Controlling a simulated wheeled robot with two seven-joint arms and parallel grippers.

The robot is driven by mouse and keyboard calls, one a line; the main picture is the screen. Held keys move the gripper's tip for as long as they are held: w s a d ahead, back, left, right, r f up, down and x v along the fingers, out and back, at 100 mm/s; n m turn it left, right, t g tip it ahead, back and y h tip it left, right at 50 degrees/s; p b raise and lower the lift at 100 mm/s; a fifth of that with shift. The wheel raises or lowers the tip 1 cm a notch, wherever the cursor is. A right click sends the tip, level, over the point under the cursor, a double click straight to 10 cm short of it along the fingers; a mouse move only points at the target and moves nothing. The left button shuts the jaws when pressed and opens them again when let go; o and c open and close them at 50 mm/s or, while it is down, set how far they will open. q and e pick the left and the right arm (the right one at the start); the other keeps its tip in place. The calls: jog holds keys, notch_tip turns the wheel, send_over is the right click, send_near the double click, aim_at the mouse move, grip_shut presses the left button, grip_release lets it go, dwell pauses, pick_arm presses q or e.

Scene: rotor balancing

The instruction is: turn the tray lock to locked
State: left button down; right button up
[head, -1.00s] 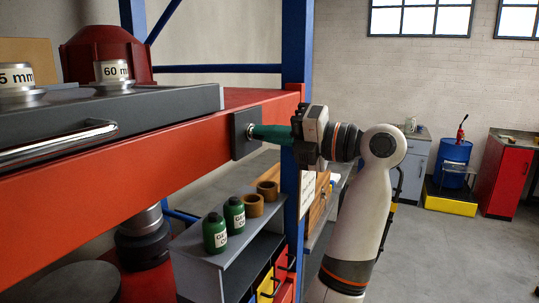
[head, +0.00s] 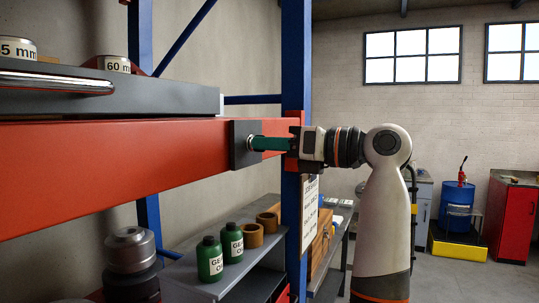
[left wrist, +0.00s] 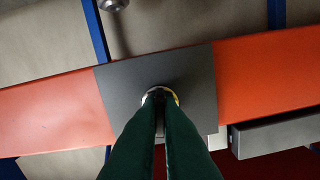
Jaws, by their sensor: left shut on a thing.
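The tray lock is a small round metal piece on a dark square plate (head: 240,158) on the red beam's face. In the left wrist view the lock (left wrist: 161,91) shows as a silver and brass-coloured ring at the fingertips. My left gripper (head: 252,143) has long green fingers and is shut on the lock, straight in front of the plate. In the left wrist view the fingers (left wrist: 162,102) lie close together and cover most of the lock, so its turned position cannot be read. The grey tray (head: 150,98) with a chrome handle (head: 60,83) rests above the beam. My right gripper is not in view.
A blue upright post (head: 296,80) stands right behind my left gripper. Below the beam, a grey shelf (head: 200,268) holds green bottles (head: 210,260) and brown rings (head: 252,236). Open floor lies to the right, before a blue drum (head: 457,200) and red cabinet (head: 512,215).

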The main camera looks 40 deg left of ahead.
pick_arm(q)
jog(key=shift+f+n+b, duration=0.2)
jog(key=shift+n+b, duration=0.25)
jog(key=shift+n, duration=0.65)
jog(key=c, duration=1.6)
grip_release()
jog(key=shift+r, duration=0.1)
jog(key=shift+d, duration=0.1)
jog(key=b+v, duration=0.2)
jog(key=v, duration=1)
